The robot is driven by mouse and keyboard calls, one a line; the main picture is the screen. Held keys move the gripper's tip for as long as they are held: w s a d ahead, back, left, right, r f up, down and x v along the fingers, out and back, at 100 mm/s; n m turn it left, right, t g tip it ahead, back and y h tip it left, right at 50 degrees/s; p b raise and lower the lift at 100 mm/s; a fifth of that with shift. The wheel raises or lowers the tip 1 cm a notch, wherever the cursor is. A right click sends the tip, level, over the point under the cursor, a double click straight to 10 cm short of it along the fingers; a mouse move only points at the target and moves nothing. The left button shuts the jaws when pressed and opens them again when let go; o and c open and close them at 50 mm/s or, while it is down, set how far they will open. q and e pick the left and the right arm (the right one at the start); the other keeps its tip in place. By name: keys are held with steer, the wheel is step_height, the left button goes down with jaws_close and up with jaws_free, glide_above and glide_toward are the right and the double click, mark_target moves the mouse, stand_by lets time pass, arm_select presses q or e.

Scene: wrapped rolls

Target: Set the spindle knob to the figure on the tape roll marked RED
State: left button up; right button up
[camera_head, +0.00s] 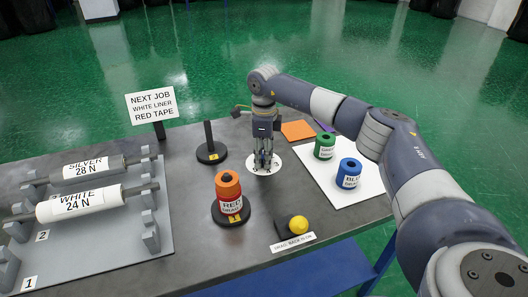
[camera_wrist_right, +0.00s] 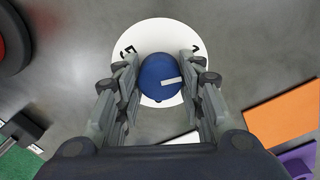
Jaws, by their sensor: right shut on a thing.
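The spindle knob (camera_wrist_right: 158,75) is round and blue with a short white bar pointing right in the wrist view. It sits on a round white dial (camera_wrist_right: 160,27) with dark figures near its rim, partly hidden by my fingers. My right gripper (camera_head: 264,164) points down over the dial and is shut on the knob, one finger on each side. In the head view my fingers hide the knob. The RED tape roll (camera_head: 231,205) stands on a black spindle base in front, with an orange roll on top. Its label reads RED and DRAG; the figure is too small to read.
A sign (camera_head: 151,103) reads NEXT JOB, WHITE LINER, RED TAPE. Silver (camera_head: 93,167) and white (camera_head: 83,203) rolls lie on a rack at left. An empty spindle (camera_head: 209,142) stands behind. Green (camera_head: 325,147) and blue (camera_head: 349,174) rolls stand at right.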

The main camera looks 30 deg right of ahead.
steer(key=m+p, duration=0.1)
steer(key=m, duration=0.3)
steer(key=shift+r+m+p, duration=0.1)
steer(key=shift+m+p, duration=0.2)
steer(key=shift+p, duration=0.05)
steer(key=shift+m+p, duration=0.6)
steer(key=shift+m, duration=1.3)
steer(key=o, duration=1.1)
steer(key=shift+c, duration=0.2)
